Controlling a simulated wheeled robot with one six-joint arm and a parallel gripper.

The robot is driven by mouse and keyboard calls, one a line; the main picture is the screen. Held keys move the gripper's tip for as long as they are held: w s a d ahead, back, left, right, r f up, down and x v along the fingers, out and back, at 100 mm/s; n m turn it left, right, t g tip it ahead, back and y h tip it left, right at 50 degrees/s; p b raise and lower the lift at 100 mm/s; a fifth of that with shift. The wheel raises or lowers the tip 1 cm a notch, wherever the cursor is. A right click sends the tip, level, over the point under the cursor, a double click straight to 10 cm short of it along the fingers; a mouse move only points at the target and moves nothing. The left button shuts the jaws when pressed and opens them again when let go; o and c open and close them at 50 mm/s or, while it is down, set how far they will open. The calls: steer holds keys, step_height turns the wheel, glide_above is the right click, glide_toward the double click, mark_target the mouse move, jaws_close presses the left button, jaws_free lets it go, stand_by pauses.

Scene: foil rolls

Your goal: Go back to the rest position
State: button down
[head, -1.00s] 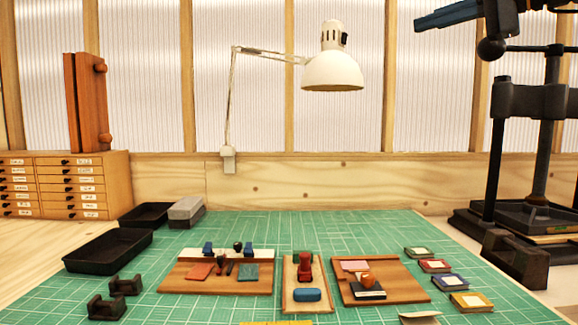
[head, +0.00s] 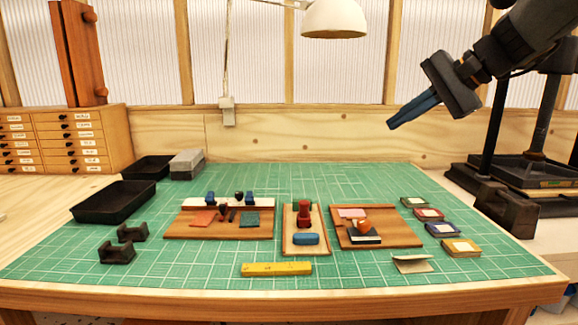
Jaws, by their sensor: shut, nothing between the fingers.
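My gripper (head: 389,125) is in the upper right of the head view, in the air above the right back of the green mat. Its blue fingers are together, with nothing between them, and point down to the left. The dark wrist and arm reach in from the upper right corner. The gripper is apart from everything on the table.
The green mat (head: 330,180) carries a left wooden board (head: 215,230), a middle board (head: 291,247), a right board (head: 400,235), a yellow bar (head: 277,269) and black trays (head: 112,203). A black press (head: 508,208) stands right. A white lamp (head: 334,18) hangs above.

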steer(key=s+a+f+n+g+h, duration=0.1)
steer(key=s+f+n+g+h, duration=0.1)
steer(key=s+f, duration=0.5)
steer(key=s+a+f+n+g+h, duration=0.2)
steer(key=s+f, duration=0.6)
steer(key=f, duration=0.8)
steer(key=s+a+f+n+g+h, duration=0.2)
steer(key=s+f+n, duration=0.4)
steer(key=f, duration=0.6)
steer(key=shift+s+f+h, duration=0.35)
steer(key=shift+s+h, duration=0.15)
steer(key=shift+s, duration=0.35)
